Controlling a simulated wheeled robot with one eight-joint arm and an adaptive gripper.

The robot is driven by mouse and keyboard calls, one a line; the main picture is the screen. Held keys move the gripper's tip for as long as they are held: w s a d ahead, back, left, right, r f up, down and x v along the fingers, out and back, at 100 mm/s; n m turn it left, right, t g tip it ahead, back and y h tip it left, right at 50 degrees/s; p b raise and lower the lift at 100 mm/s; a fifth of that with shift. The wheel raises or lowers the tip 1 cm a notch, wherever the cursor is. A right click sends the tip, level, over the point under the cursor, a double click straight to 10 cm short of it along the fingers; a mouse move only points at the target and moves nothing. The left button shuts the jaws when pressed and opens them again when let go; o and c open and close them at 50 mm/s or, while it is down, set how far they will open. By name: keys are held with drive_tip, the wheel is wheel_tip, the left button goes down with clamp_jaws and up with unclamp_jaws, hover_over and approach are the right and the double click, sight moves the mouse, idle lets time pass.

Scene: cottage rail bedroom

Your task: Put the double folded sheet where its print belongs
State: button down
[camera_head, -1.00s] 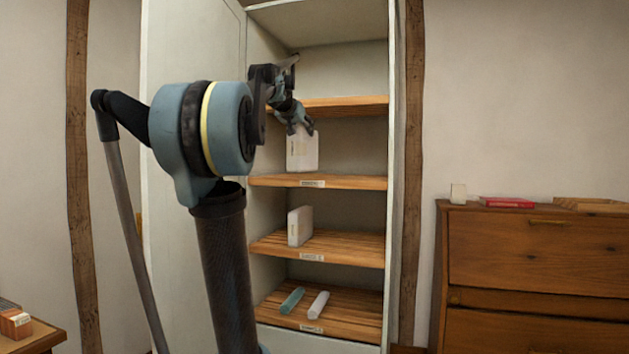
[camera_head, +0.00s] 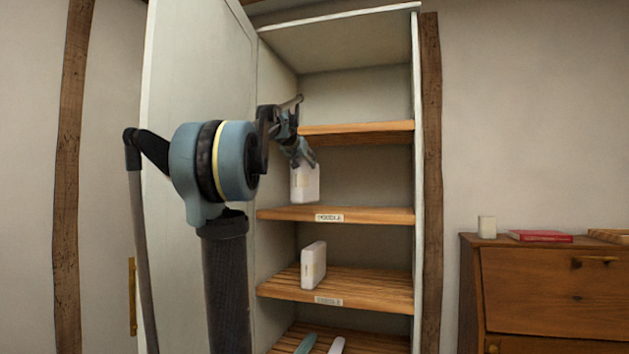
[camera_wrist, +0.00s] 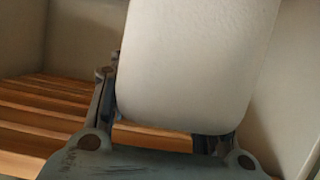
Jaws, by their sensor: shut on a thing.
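My gripper (camera_head: 303,160) is shut on a white folded sheet (camera_head: 305,184), gripping it from above. The sheet hangs upright just over the cabinet shelf (camera_head: 380,215), near its left side. That shelf's front label (camera_head: 329,217) seems to read DOUBLE. I cannot tell whether the sheet's bottom touches the board. In the wrist view the white sheet (camera_wrist: 200,60) fills the middle between the fingers, with wooden slats behind at left. No print is readable on the sheet.
A similar white folded piece (camera_head: 313,265) stands on the shelf below, whose label (camera_head: 328,300) is unclear. A teal roll (camera_head: 305,343) and a pale roll (camera_head: 336,345) lie lower. An upper shelf (camera_head: 360,128) is empty. The cabinet door (camera_head: 200,70) stands open at left.

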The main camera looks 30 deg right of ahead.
drive_tip(key=w+d, duration=0.2)
drive_tip(key=d, duration=0.1)
drive_tip(key=w+d, duration=0.5)
drive_tip(key=d, duration=0.1)
drive_tip(key=shift+w, duration=0.3)
drive_tip(key=shift+f, duration=1.75)
drive_tip(key=c, duration=0.8)
unclamp_jaws()
drive_tip(key=shift+d+f, duration=0.1)
drive_tip(key=shift+c, duration=0.2)
drive_tip(key=v, duration=1.2)
drive_tip(key=shift+s, duration=0.1)
drive_tip(key=shift+d, duration=0.1)
